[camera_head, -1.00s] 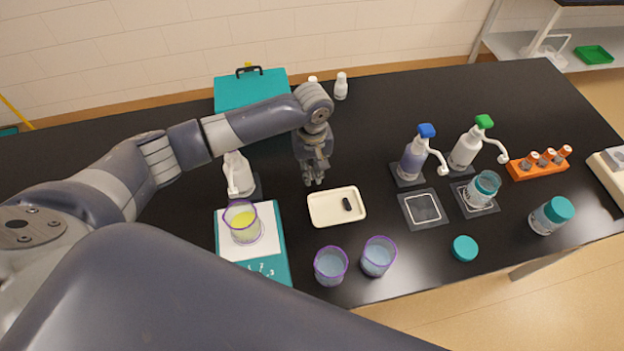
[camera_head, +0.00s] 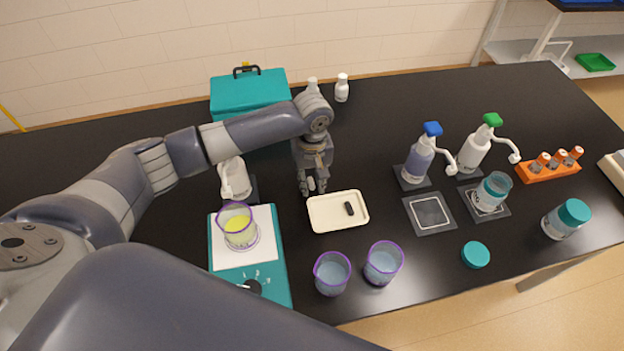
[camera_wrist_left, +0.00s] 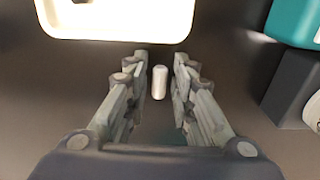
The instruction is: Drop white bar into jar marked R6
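My left gripper (camera_head: 313,187) points down at the table just left of the cream tray (camera_head: 338,227). In the left wrist view its fingers (camera_wrist_left: 160,85) are apart, with the small white bar (camera_wrist_left: 159,82) between them and a gap on each side. The bar is hidden in the head view. An open jar (camera_head: 490,196) with a teal rim stands on a dark pad at the right. A second jar (camera_head: 560,222) with a teal lid stands further right. Their markings are too small to read, so I cannot tell which is R6. My right gripper is not in view.
A black bar lies in the tray. Two purple-rimmed beakers (camera_head: 332,276) (camera_head: 382,264) stand in front. A teal stirrer (camera_head: 276,279) carries a beaker of yellow liquid (camera_head: 239,229). Pump bottles (camera_head: 417,163) (camera_head: 473,153), a loose teal lid (camera_head: 475,255) and an orange rack (camera_head: 549,171) are at the right.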

